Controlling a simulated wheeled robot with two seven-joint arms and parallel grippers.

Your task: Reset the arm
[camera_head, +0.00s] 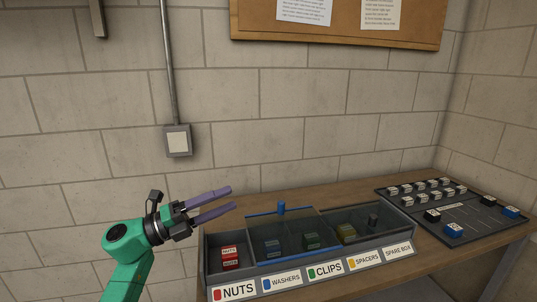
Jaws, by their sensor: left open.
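My left arm comes in from the lower left. Its gripper (232,200) is open and empty, with its two purple fingers apart and pointing right. It is in the air in front of the wall, by the left end of the sorting box (214,270) in the picture. My right gripper is not in the picture.
The box stands on a wooden table (330,190), with labels NUTS, WASHERS, CLIPS, SPACERS and SPARE BOX. Red blocks (230,258) lie in the left compartment. A clear lid with a blue knob (281,208) covers middle compartments. A dark tray (470,222) holds several small blocks at right.

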